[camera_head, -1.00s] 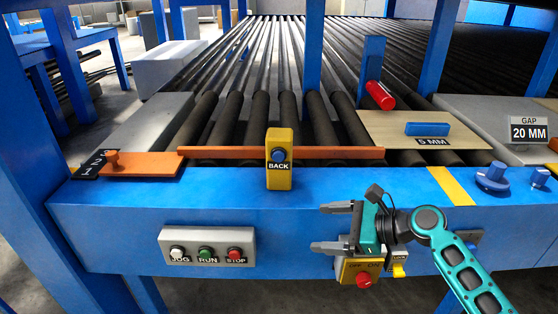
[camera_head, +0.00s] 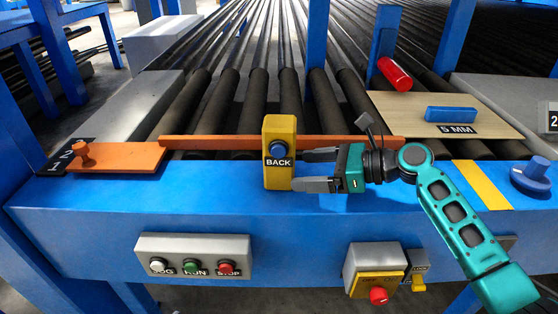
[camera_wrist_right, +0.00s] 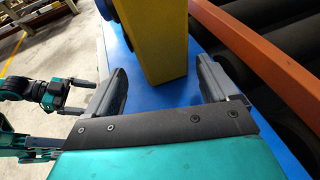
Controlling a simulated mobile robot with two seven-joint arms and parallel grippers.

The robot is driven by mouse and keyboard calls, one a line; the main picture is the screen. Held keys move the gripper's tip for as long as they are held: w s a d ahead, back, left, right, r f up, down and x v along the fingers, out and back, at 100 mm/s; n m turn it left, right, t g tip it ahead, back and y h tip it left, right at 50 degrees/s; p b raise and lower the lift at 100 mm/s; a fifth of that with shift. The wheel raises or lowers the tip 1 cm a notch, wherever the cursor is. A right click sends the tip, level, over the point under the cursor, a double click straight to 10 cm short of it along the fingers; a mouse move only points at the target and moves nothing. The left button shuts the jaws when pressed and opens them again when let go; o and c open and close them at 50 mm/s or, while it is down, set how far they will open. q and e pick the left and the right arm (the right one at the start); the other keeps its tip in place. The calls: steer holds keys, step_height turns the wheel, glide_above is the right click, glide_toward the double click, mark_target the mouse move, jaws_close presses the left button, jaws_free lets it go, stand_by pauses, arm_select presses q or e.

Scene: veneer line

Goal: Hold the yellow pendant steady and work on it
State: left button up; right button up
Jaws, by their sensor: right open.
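The yellow pendant (camera_head: 279,178) stands upright on the blue front beam, with a blue button and a BACK label. In the right wrist view the pendant (camera_wrist_right: 158,45) rises just ahead of my right gripper, between the lines of its two fingers. My right gripper (camera_head: 299,169) is open at the pendant's right side, its fingertips close to that edge; I cannot tell whether they touch it. My left gripper (camera_wrist_right: 86,93) shows only in the right wrist view, at the left, with its fingers apart and nothing between them.
An orange bar (camera_head: 220,142) runs behind the pendant, across the dark rollers (camera_head: 252,103). A button box (camera_head: 196,257) and a yellow switch box (camera_head: 376,276) hang on the beam's front. A board (camera_head: 410,112) with a blue block (camera_head: 451,114) lies at right.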

mark_target(285, 170)
steer(key=x, duration=0.3)
steer(key=shift+w+a, duration=0.15)
steer(key=shift+a, duration=0.2)
steer(key=shift+w+a+f+p, duration=0.1)
steer(key=shift+a+p, duration=0.2)
steer(key=shift+a, duration=0.1)
arm_select(q)
steer(key=shift+w+d+r, duration=0.2)
steer(key=shift+w+r, duration=0.2)
steer(key=shift+w, duration=0.05)
arm_select(e)
steer(key=shift+w+a+f, duration=0.2)
steer(key=shift+a+f, duration=0.1)
steer(key=shift+a, duration=0.2)
steer(key=c, duration=0.6)
arm_select(q)
steer(key=shift+s+f, duration=0.2)
steer(key=shift+s, duration=0.05)
steer(key=shift+w+r, duration=0.15)
jaws_close()
stand_by(0.7)
